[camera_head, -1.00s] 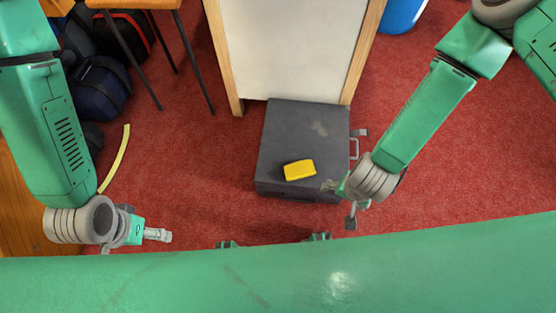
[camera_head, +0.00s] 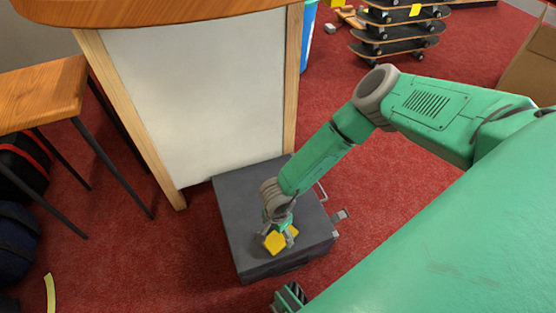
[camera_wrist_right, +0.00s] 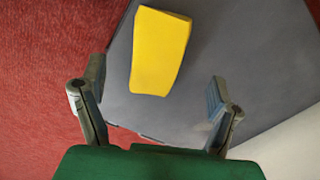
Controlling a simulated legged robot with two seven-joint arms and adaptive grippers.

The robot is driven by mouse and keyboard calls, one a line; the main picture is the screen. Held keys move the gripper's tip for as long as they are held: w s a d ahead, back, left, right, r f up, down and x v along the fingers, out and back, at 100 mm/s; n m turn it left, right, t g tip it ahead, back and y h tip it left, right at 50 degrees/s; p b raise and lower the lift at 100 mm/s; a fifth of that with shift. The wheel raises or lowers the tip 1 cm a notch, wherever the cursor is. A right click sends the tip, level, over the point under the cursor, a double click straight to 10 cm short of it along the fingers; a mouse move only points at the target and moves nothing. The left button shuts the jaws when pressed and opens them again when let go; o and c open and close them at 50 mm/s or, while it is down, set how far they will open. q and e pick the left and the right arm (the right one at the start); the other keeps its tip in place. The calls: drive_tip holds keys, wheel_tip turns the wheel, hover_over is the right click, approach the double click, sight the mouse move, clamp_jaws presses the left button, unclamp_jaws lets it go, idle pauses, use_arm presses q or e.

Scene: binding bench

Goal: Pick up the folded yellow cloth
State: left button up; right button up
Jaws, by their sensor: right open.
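The folded yellow cloth (camera_head: 280,240) lies on top of a dark grey case (camera_head: 240,205) on the red floor. My right gripper (camera_head: 279,232) is over the cloth in the head view and partly covers it. In the right wrist view the cloth (camera_wrist_right: 159,52) lies on the grey top (camera_wrist_right: 225,45), beyond and between the two fingers. The right gripper (camera_wrist_right: 155,90) is open, with clear space between each finger and the cloth. My left gripper is not in view.
A white panel with wooden edges (camera_head: 200,100) stands right behind the case. A stool (camera_head: 45,95) and dark bags (camera_head: 18,245) are at the left. Stacked skateboards (camera_head: 400,35) stand at the back right. Red floor is open right of the case.

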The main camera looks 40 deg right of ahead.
sight(281, 235)
drive_tip(key=shift+f, duration=0.25)
drive_tip(key=shift+d+f, duration=0.15)
drive_tip(key=shift+f, duration=0.05)
drive_tip(key=f+b, duration=0.1)
drive_tip(key=d+f+b, duration=0.1)
drive_tip(key=f, duration=0.1)
drive_tip(key=f+b, duration=0.1)
drive_tip(key=f, duration=0.1)
drive_tip(key=shift+d, duration=0.25)
drive_tip(key=shift+a+f, duration=0.1)
drive_tip(key=shift+w+a+r, duration=0.1)
drive_tip(key=shift+a+r, duration=0.15)
drive_tip(key=c, duration=1.2)
drive_tip(key=shift+o, duration=0.2)
drive_tip(key=shift+d+f, duration=0.1)
drive_tip(key=shift+d, duration=0.2)
